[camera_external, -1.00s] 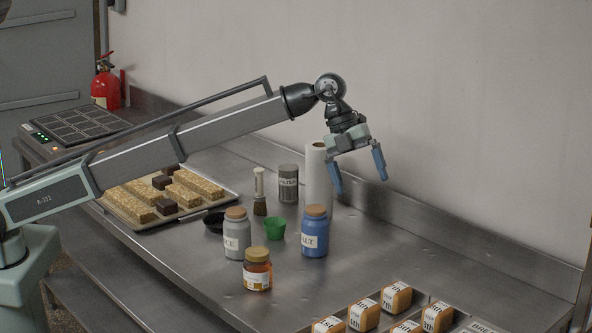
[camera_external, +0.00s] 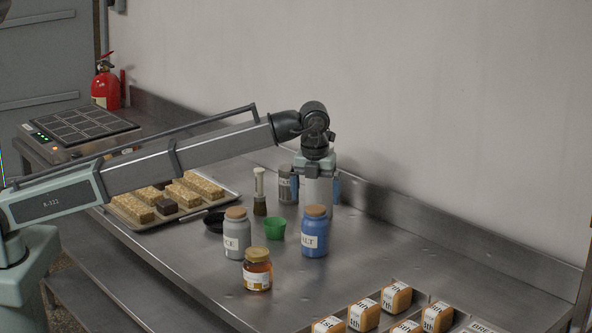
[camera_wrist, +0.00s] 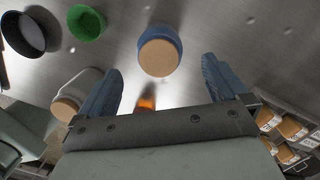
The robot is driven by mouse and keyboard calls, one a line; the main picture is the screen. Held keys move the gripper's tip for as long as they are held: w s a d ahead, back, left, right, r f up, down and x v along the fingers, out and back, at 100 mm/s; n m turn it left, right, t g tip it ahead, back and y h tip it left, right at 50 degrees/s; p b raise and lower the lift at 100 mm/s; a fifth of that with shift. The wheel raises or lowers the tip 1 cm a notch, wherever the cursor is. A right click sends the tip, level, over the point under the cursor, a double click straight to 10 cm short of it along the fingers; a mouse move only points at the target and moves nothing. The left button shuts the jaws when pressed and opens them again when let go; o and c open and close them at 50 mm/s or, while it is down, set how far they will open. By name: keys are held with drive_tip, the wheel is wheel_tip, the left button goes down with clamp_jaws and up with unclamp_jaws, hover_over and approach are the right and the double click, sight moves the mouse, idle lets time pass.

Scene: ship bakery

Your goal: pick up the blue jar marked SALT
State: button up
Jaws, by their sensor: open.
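The blue jar (camera_external: 314,238) with a cork lid stands upright on the steel counter. Its white label shows "ALT"; the first letter is turned out of sight. In the wrist view the jar (camera_wrist: 178,34) appears from above, its lid just ahead of and between my fingertips. My gripper (camera_external: 316,202) is open and empty, pointing down, above and apart from the jar. Its two blue fingers also show in the wrist view (camera_wrist: 161,64). In the external view the fingers overlap the white roll and grey tin, so their exact depth is hard to tell.
A grey jar (camera_external: 236,240), an amber jar (camera_external: 257,272) and a green cup (camera_external: 275,229) stand left of the blue jar. The white roll (camera_external: 318,197) and grey tin (camera_external: 286,190) stand behind. Wrapped loaves (camera_external: 363,314) lie at front right. Counter to the right is clear.

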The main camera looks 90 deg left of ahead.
sight(316, 208)
drive_tip(key=shift+a+f, duration=0.25)
drive_tip(key=shift+f, duration=1.55)
drive_tip(key=shift+a+f, duration=0.2)
drive_tip(key=shift+f, duration=1.6)
drive_tip(key=shift+c, duration=0.3)
drive_tip(key=c, duration=1.5)
